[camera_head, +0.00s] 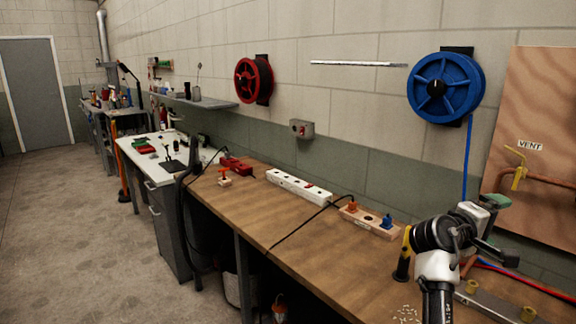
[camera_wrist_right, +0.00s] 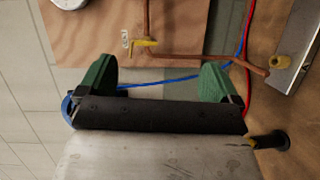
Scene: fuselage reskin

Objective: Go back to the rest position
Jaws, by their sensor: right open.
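My right gripper (camera_head: 494,203) is at the right of the head view, raised over the right end of the wooden workbench (camera_head: 300,235), with its white and black arm below it. In the right wrist view the right gripper (camera_wrist_right: 158,68) has two green fingers spread wide apart, with nothing between them. A wooden panel with copper pipe and a yellow valve lies beyond the fingers. My left gripper is not in view.
The bench holds a white power strip (camera_head: 298,187), a wooden socket block (camera_head: 369,218) and a metal bar (camera_head: 490,302). A blue hose reel (camera_head: 437,88) and the VENT panel (camera_head: 540,120) are on the wall nearby. The floor at left is clear.

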